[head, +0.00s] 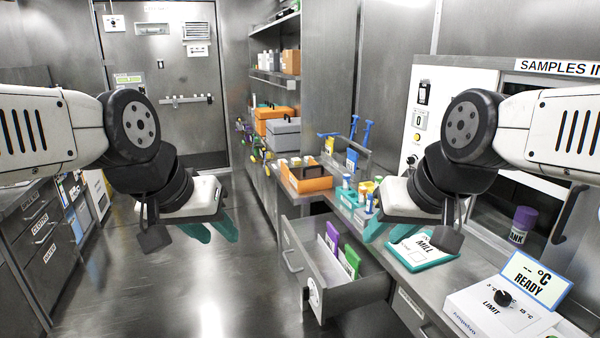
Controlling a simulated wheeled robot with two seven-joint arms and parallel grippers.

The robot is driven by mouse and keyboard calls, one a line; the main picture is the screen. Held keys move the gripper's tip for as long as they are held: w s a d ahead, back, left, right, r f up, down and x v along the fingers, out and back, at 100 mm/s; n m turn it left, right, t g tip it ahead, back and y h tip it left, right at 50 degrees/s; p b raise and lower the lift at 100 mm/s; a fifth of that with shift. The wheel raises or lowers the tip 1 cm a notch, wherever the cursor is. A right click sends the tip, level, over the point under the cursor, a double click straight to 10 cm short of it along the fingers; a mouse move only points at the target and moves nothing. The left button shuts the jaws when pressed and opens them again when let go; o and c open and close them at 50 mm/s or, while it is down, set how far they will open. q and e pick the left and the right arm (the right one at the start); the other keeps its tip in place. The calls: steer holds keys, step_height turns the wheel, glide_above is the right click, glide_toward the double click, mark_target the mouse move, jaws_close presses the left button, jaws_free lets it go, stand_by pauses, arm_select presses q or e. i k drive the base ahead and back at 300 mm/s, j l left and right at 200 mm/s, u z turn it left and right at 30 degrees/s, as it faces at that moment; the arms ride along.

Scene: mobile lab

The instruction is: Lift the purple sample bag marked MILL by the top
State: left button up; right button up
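A purple sample bag (331,237) stands upright in the open drawer (345,293), to the left of a green bag (350,262). Its white label is too small to read. A teal-edged board or pad marked MILL (421,252) lies on the counter above the drawer. My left gripper (211,231) hangs over the aisle, left of the drawer, its teal fingers apart and empty. My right gripper (389,231) is in front of the counter, up and right of the bags in the picture. Its teal fingers look apart, with nothing seen between them.
The counter holds an orange tray (306,180), a rack of small bottles (352,195), a purple-lidded jar (523,222) and a white limit box (500,312) with a READY display (535,281). The drawer juts into the aisle. The floor (190,285) at left is clear.

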mark_target(332, 235)
steer(key=i+j+z, duration=0.1)
steer(key=z, duration=0.35)
steer(key=i+j+z, duration=0.15)
steer(key=z, duration=0.3)
steer(key=i+j+z, duration=0.1)
steer(key=j+z, duration=0.15)
steer(key=z, duration=0.2)
steer(key=k+j, duration=0.2)
steer(key=j, duration=0.2)
steer(key=k+j, duration=0.45)
steer(key=j, duration=0.3)
steer(key=k+j, duration=0.2)
steer(key=j, duration=0.2)
